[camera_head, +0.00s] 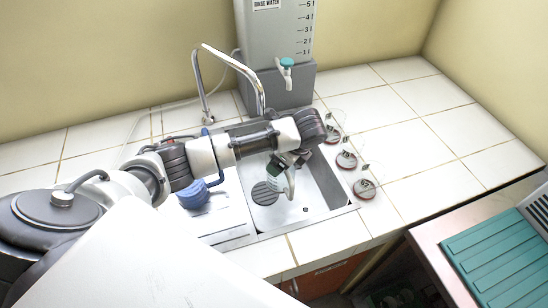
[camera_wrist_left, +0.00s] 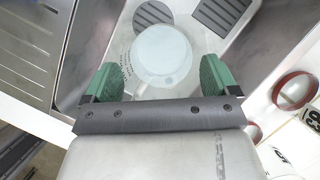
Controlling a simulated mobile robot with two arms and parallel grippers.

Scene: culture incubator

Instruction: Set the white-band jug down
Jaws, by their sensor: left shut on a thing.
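My left gripper (camera_head: 290,163) is over the sink basin (camera_head: 318,196). In the left wrist view its green fingers (camera_wrist_left: 158,78) stand on either side of a clear jug with a pale round top (camera_wrist_left: 162,52), and it is shut on this jug. In the head view only a pale part of the jug (camera_head: 289,184) shows below the gripper; the arm hides the rest. I cannot make out its white band or whether its base touches the sink. My right gripper is not in view.
Several clear vessels with red rims, one of them here (camera_head: 364,189), stand right of the sink. A grey rinse water tank (camera_head: 276,60) and a curved faucet (camera_head: 228,58) are behind. A blue object (camera_head: 194,196) lies left. The right counter (camera_head: 440,125) is clear.

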